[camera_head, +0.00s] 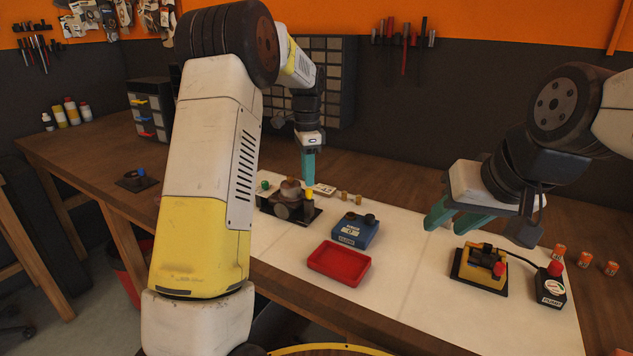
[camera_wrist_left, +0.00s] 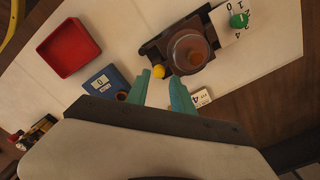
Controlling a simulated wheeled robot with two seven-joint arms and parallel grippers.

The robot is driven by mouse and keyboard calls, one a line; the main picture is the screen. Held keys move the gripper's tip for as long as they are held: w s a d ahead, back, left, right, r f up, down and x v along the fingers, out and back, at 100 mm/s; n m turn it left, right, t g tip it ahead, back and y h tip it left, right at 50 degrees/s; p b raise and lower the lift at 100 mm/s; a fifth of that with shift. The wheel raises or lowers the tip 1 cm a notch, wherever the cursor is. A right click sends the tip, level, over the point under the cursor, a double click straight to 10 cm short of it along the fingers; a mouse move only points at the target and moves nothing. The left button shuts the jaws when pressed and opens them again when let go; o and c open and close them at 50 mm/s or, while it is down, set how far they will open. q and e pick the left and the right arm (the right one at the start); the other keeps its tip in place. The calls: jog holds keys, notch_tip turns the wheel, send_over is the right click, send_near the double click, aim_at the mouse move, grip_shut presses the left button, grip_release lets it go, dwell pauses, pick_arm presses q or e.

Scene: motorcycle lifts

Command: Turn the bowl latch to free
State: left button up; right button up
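The bowl device shows a round translucent bowl (camera_wrist_left: 190,50) on a dark base (camera_head: 287,212). A yellow knob (camera_wrist_left: 159,72), apparently the latch knob, sits at the base's side; it also shows in the head view (camera_head: 309,192). A green knob (camera_wrist_left: 238,20) is on the far side, by a white plate with digits. My left gripper (camera_wrist_left: 158,78) is open, with its teal fingers pointing down beside the yellow knob; whether they touch it I cannot tell. In the head view its tips (camera_head: 308,178) hang just above the knob. My right gripper (camera_head: 447,226) is open and empty, above the bench.
A blue box (camera_head: 355,230) and a red tray (camera_head: 339,263) stand right of the bowl device. A yellow device (camera_head: 480,268) and a black box with a red button (camera_head: 551,287) are under and beside my right gripper. Small orange cylinders (camera_head: 585,260) stand at the right.

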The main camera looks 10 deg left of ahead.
aim_at(308, 189)
pick_arm(q)
jog(key=shift+f, duration=1.9)
grip_shut()
